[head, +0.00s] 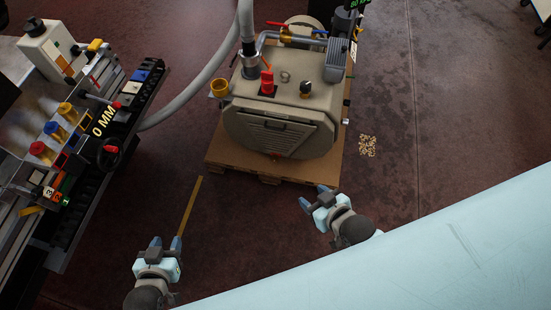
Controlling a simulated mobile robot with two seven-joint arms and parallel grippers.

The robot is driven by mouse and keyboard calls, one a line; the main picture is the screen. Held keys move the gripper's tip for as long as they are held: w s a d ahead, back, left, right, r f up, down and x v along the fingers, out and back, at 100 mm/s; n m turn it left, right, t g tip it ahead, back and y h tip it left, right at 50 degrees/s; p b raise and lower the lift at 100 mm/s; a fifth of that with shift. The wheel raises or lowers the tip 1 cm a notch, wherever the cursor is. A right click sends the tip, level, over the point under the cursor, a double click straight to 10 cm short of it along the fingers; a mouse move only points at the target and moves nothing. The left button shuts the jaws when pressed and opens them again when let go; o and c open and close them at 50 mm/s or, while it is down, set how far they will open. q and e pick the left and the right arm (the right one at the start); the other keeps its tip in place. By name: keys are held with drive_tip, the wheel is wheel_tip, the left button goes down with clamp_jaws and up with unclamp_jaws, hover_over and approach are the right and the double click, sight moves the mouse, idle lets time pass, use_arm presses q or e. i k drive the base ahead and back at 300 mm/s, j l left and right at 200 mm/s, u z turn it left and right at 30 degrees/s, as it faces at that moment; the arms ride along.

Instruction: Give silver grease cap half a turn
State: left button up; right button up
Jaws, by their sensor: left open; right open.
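A small silvery round cap (285,76) sits on top of the beige pump housing (245,88), between a red knob (267,84) and a black knob (305,88). It looks like the silver grease cap, but it is too small to be sure. My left gripper (166,242) is open and empty at the lower left, well apart from the pump. My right gripper (313,195) is open and empty, just in front of the pump's pallet in the picture and nearer to the cap than the left one. Neither gripper touches anything.
The pump stands on a brown pallet (222,150). A yellow cup (219,88) and a thick grey hose (205,78) are at its left. A machine bench (82,190) with a black handwheel (109,153) fills the left side.

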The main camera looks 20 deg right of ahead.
sight(344, 122)
drive_tip(key=k+l+z, duration=0.15)
drive_tip(key=l+z, duration=0.15)
drive_tip(key=l, duration=0.7)
drive_tip(key=l+z, duration=0.25)
drive_tip(key=l, duration=0.8)
